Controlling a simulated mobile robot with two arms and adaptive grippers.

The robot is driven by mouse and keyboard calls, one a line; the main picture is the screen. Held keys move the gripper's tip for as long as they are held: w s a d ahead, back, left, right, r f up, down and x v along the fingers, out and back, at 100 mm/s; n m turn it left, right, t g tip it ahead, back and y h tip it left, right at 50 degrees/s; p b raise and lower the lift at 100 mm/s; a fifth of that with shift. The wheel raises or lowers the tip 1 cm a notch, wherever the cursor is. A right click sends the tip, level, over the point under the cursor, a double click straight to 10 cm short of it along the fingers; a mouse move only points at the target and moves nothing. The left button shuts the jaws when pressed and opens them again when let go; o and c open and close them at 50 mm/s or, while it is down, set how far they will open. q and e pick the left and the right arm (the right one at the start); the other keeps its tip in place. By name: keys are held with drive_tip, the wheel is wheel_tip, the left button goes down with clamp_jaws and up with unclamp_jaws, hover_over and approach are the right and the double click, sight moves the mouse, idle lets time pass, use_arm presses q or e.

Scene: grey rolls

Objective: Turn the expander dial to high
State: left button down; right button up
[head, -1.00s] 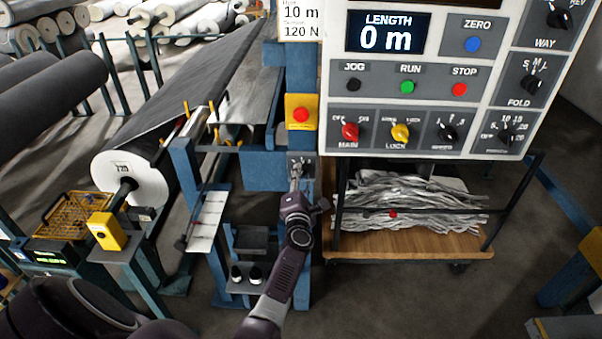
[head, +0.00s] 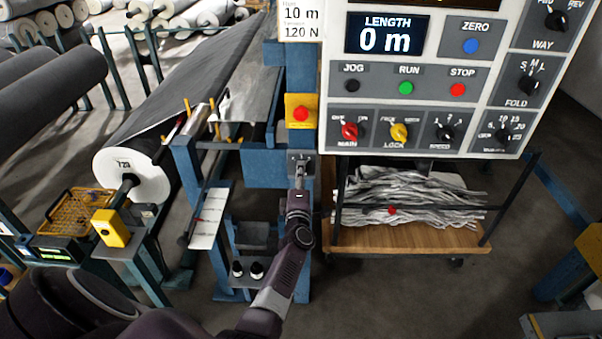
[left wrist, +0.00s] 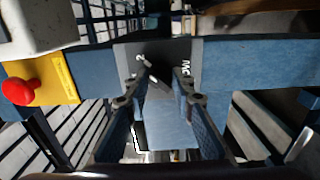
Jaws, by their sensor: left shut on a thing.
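The expander dial (left wrist: 159,84) is a dark knob on a small grey plate with white lettering, seen between my fingertips in the left wrist view. In the head view that plate (head: 292,158) sits on the blue post, below the yellow box with the red button. My left gripper (head: 300,168) reaches up to the plate and covers most of the dial there. In the left wrist view my left gripper (left wrist: 163,77) is shut on the dial, one finger on each side. The plate's lettering is partly hidden, so the setting is unclear. My right gripper is not in view.
A red button (head: 301,114) on its yellow box is just above the dial. The control panel (head: 420,150) stands close on the right, over a wooden cart (head: 400,240) of grey strips. A large roll (head: 118,176) and blue frames are on the left.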

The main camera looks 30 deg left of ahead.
use_arm(q)
drive_tip(key=shift+a+r, duration=0.2)
drive_tip(key=c, duration=1.9)
unclamp_jaws()
drive_tip(key=shift+c, duration=0.2)
drive_tip(key=o, duration=0.3)
drive_tip(key=shift+w+f, duration=0.1)
drive_tip(key=shift+f, duration=0.1)
